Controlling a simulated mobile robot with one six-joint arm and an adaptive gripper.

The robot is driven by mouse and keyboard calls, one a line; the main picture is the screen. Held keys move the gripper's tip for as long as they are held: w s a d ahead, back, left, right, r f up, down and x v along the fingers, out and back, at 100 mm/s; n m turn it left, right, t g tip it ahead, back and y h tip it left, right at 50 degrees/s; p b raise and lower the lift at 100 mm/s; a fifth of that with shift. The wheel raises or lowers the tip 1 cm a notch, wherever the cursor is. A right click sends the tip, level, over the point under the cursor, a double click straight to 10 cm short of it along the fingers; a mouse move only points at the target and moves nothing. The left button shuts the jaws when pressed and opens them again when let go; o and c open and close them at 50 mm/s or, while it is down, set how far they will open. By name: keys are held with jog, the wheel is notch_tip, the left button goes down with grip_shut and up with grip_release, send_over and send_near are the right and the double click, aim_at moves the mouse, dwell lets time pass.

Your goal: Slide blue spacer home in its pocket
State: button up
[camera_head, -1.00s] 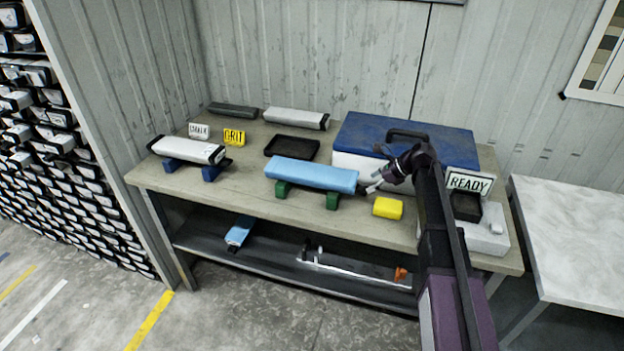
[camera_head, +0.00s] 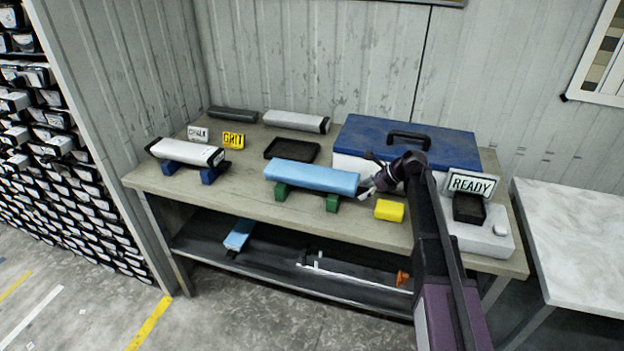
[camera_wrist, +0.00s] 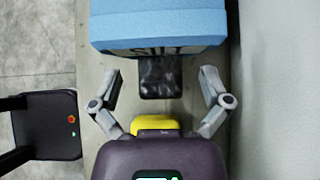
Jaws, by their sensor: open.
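A long light-blue bar (camera_head: 312,175) lies across two green blocks (camera_head: 333,203) on the bench. Its near end also shows at the top of the wrist view (camera_wrist: 158,22), with partly hidden dark lettering. A small black piece (camera_wrist: 160,77) sits just below that end, between my fingers. My gripper (camera_head: 368,189) is at the bar's right end. In the wrist view its two fingers (camera_wrist: 160,82) are spread apart and grip nothing. No separate blue spacer or pocket can be made out for certain.
A yellow block (camera_head: 389,210) lies close to my gripper. A blue-lidded case (camera_head: 455,143) stands behind my arm. A white liner (camera_head: 186,152) rests on blue blocks at left, with a black tray (camera_head: 290,150) behind the bar. A light-blue piece (camera_head: 238,235) lies on the lower shelf.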

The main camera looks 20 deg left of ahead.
jog(key=c, duration=1.2)
jog(key=shift+c, duration=0.2)
jog(key=shift+r, duration=0.15)
notch_tip(320, 180, up, 4)
jog(key=p, duration=0.4)
jog(key=shift+f, duration=0.2)
jog(key=p, duration=0.1)
send_near(317, 180)
jog(key=s+a+f, duration=0.5)
jog(key=s, duration=0.1)
jog(key=shift+s, duration=0.35)
